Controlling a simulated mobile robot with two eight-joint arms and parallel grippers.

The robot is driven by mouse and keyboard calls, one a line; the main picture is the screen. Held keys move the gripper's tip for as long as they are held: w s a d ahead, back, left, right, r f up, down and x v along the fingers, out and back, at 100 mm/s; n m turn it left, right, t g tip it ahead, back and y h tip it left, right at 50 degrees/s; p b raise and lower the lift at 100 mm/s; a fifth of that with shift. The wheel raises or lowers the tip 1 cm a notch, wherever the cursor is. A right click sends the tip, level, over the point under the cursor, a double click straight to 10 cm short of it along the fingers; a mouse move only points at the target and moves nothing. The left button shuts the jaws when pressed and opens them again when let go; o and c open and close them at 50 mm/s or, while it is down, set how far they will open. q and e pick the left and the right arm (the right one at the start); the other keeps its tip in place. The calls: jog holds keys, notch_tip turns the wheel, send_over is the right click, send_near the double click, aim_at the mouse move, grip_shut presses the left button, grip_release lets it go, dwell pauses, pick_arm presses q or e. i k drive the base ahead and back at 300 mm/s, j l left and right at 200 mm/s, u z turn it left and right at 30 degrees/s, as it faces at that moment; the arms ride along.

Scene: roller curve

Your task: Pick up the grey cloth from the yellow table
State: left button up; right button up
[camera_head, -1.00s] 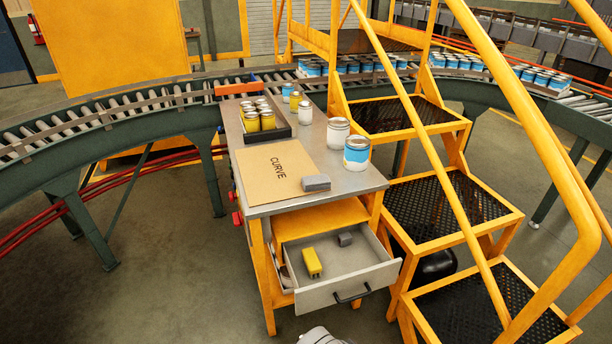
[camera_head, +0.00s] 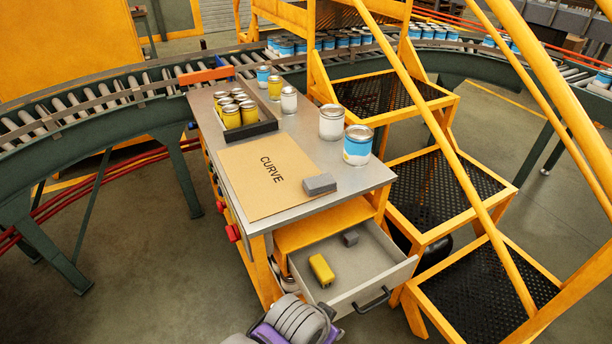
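The grey cloth (camera_head: 320,184) looks like a small folded grey block. It lies on the metal top of the yellow-framed table (camera_head: 345,187), at the front right corner of the brown CURVE folder (camera_head: 262,200). Part of my arm, grey and purple, shows at the bottom centre, in front of the table's open drawer (camera_head: 390,276). No fingertips of either gripper are in view. Nothing touches the cloth except what it lies on.
A white can (camera_head: 332,123) and a blue-white can (camera_head: 357,146) stand behind the cloth. A dark tray (camera_head: 262,127) holds several yellow cans. Yellow steps (camera_head: 440,190) stand right.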

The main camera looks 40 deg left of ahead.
aim_at(314, 186)
jog(key=j, duration=1.2)
jog(key=i+j, duration=0.15)
jog(key=j, duration=1.05)
